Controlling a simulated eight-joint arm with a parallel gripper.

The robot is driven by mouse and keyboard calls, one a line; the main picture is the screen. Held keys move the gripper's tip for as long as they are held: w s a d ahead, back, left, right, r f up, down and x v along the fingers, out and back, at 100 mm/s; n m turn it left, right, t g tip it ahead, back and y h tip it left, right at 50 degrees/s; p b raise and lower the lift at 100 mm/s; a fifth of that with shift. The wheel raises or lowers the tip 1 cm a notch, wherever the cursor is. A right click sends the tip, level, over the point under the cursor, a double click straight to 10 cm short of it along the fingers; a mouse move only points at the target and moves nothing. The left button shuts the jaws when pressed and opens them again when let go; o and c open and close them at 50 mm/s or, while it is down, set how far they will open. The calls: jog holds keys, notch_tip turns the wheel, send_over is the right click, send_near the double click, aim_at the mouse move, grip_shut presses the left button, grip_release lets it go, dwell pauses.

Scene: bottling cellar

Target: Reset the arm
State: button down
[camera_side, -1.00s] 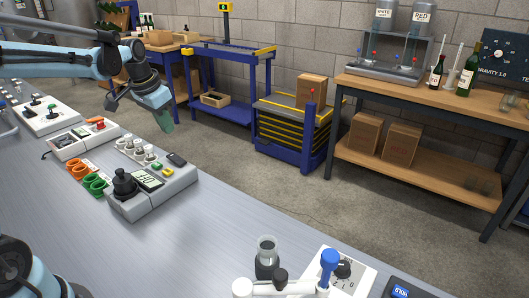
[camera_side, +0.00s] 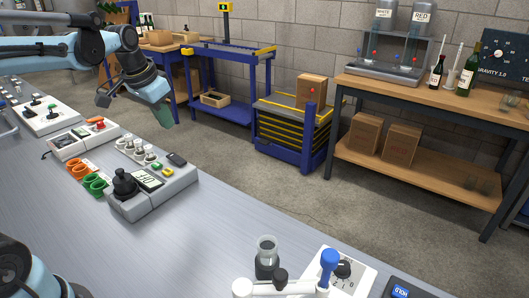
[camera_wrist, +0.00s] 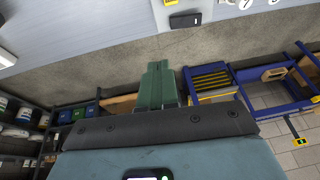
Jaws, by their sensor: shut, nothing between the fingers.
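My gripper (camera_side: 166,115) is at the upper left of the side view, at the end of my light blue arm. Its green fingers point down and hang in the air above the far edge of the metal bench (camera_side: 222,235), near the grey control box. In the wrist view the green fingers (camera_wrist: 157,72) lie together, shut with nothing between them. They touch nothing that I can see.
Below my gripper on the bench is a control box (camera_side: 180,185) with a black knob and display. Orange and green rings (camera_side: 95,184) lie left of it. Beyond the bench are a blue cart (camera_side: 292,135) and open floor.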

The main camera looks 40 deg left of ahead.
jog(key=s+d+f+t, duration=0.3)
jog(key=s+d+f, duration=0.3)
jog(key=s+d, duration=0.3)
jog(key=shift+d+h, duration=0.4)
jog(key=shift+d, duration=1.25)
jog(key=shift+s, duration=0.1)
